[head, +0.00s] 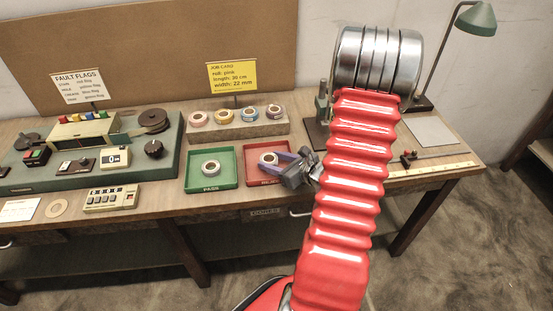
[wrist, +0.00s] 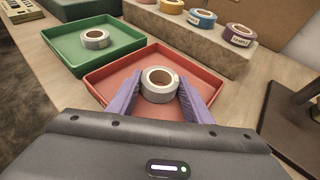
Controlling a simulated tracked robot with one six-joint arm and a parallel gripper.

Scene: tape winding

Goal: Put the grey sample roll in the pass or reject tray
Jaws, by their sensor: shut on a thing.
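A grey roll with a brown core (wrist: 160,84) is between the purple fingers of my gripper (wrist: 160,88), over or in the red tray (wrist: 98,84). I cannot tell whether it rests on the tray floor. In the head view, the held roll (head: 267,158) shows at the red tray (head: 252,178), with my gripper (head: 277,160) reaching in from the right. The tray's label is partly hidden by my gripper. A second grey roll (wrist: 95,39) lies flat in the green tray (wrist: 70,58), which is labelled PASS in the head view (head: 211,186).
A raised block (head: 237,128) behind the trays holds several coloured rolls. A green machine (head: 165,165) stands left of the trays. A dark-based stand (head: 317,135) is to the right. The desk's front edge lies just before the trays.

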